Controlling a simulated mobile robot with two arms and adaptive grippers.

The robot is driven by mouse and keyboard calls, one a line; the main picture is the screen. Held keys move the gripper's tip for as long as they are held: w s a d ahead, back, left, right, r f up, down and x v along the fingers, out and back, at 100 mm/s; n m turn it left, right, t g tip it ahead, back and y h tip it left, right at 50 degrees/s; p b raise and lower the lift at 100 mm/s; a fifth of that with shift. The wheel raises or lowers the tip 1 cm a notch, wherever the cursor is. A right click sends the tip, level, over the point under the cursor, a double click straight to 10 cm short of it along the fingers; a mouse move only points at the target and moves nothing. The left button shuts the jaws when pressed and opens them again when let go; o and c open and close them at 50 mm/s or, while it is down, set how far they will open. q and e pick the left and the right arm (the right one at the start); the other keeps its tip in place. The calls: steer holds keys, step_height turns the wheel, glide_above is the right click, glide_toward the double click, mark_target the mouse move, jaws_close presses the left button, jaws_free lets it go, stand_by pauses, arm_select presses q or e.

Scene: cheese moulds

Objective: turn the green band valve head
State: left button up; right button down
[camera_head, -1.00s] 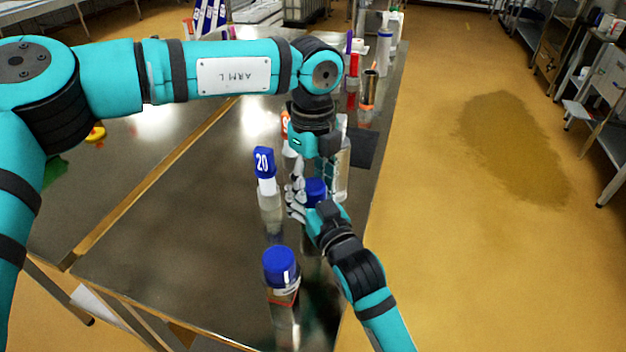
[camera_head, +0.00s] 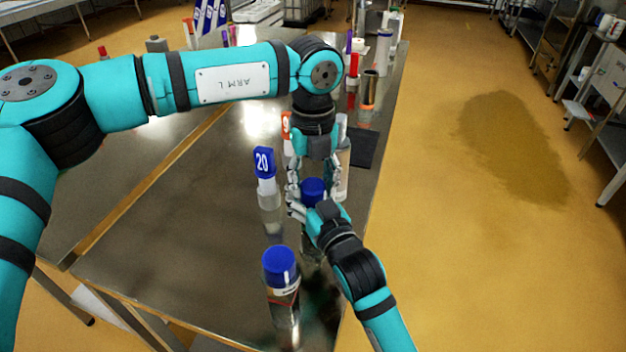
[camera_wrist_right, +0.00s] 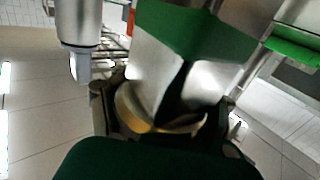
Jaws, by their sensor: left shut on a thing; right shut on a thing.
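In the head view a blue-topped piece (camera_head: 313,188) sits between my two grippers near the right edge of the steel table. My left gripper (camera_head: 308,180) reaches it from the far side, fingers closed in around it. My right gripper (camera_head: 298,205) is closed at it from the near side. The fingers hide most of its lower part. No green band shows in the head view. In the right wrist view a green-banded metal piece (camera_wrist_right: 185,30) stands over a pale yellowish ring (camera_wrist_right: 150,115) between dark finger parts. I cannot tell for sure how these match the blue-topped piece.
A bottle with a blue tag marked 20 (camera_head: 266,185) stands close to the left of the grippers. A blue-capped jar (camera_head: 280,270) stands nearer. An orange tag (camera_head: 286,125) and several containers stand behind. The table's left part is clear.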

mark_target(313, 184)
arm_select(q)
steer(key=shift+m, duration=0.6)
steer(key=o, duration=1.2)
steer(key=shift+c, duration=0.2)
step_height(313, 184, up, 12)
